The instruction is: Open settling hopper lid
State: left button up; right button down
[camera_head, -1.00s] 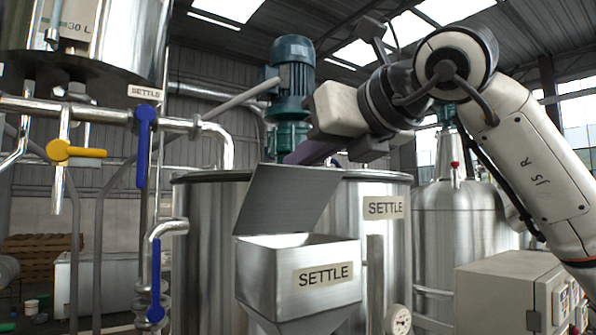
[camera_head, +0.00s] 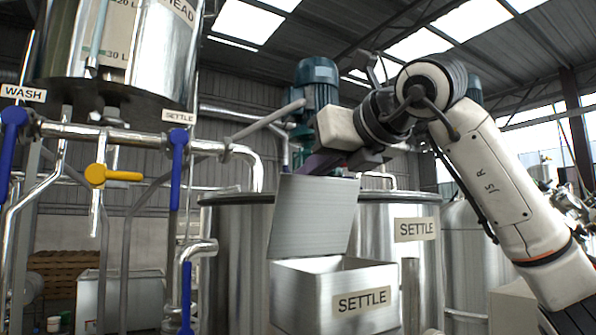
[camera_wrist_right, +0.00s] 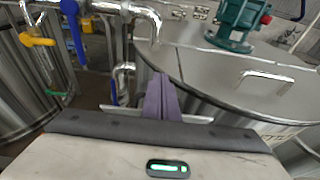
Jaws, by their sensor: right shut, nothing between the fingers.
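The settling hopper (camera_head: 315,300) is a square metal box labelled SETTLE in front of the settle tank in the head view. Its flat grey lid (camera_head: 312,215) stands raised, nearly upright, from the far edge, and the hopper mouth is uncovered. My right gripper (camera_head: 318,164) is at the lid's top edge, its purple fingers partly hidden behind it. In the right wrist view the fingers (camera_wrist_right: 162,98) are together with nothing between them. A thin pale edge beside them is probably the lid (camera_wrist_right: 118,109); I cannot tell whether they touch it. My left gripper is not in view.
The SETTLE tank (camera_head: 235,240) with its green motor (camera_head: 318,85) stands behind the hopper. At the left are pipes with a yellow valve handle (camera_head: 112,175) and blue handles (camera_head: 177,165), under a hanging steel vessel (camera_head: 140,45). A tank lid handle (camera_wrist_right: 268,77) shows in the wrist view.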

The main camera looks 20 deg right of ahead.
aim_at(318, 200)
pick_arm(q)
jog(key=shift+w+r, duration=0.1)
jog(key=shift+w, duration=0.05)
